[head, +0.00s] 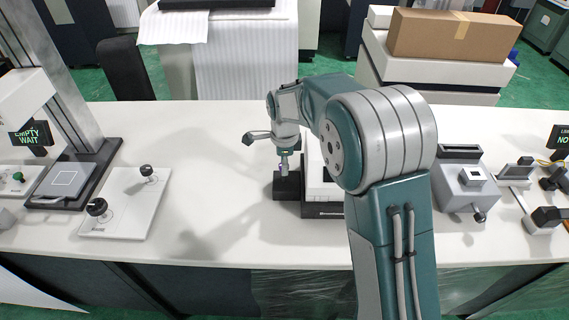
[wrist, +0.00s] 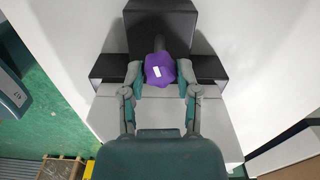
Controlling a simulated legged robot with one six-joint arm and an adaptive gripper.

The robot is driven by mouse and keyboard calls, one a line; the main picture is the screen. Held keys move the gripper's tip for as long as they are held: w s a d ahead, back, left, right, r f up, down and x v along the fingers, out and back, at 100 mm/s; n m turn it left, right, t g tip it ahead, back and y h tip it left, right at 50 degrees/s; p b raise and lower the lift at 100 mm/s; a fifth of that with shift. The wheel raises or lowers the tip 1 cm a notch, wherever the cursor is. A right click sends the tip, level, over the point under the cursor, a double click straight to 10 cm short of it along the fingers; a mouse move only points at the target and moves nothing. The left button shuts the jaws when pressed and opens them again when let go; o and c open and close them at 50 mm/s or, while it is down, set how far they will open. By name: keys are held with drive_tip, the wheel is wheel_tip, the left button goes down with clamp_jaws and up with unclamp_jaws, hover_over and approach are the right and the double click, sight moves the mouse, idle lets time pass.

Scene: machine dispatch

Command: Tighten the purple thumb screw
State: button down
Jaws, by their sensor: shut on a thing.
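The purple thumb screw (wrist: 160,69) has a lobed head with a small white mark on top, and it sits on a dark block (wrist: 161,17) in the wrist view. My gripper (wrist: 160,76) has a finger on each side of the screw head and is shut on it. In the head view my gripper (head: 284,165) points down at the dark block (head: 287,186), just left of a white and black device (head: 316,180). There the screw is mostly hidden by the fingers.
A white plate with two black knobs (head: 121,205) lies to the left. A scale-like stand with an "EMPTY WAIT" sign (head: 28,139) is farther left. A grey box (head: 466,187) and small fixtures stand to the right. The table (head: 220,215) is clear left of the block.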

drive_tip(key=m, duration=0.5)
drive_tip(key=shift+w+a, duration=0.1)
idle(0.5)
drive_tip(key=shift+c, duration=1.7)
unclamp_jaws()
drive_tip(key=shift+a, duration=0.1)
wheel_tip(320, 180, up, 12)
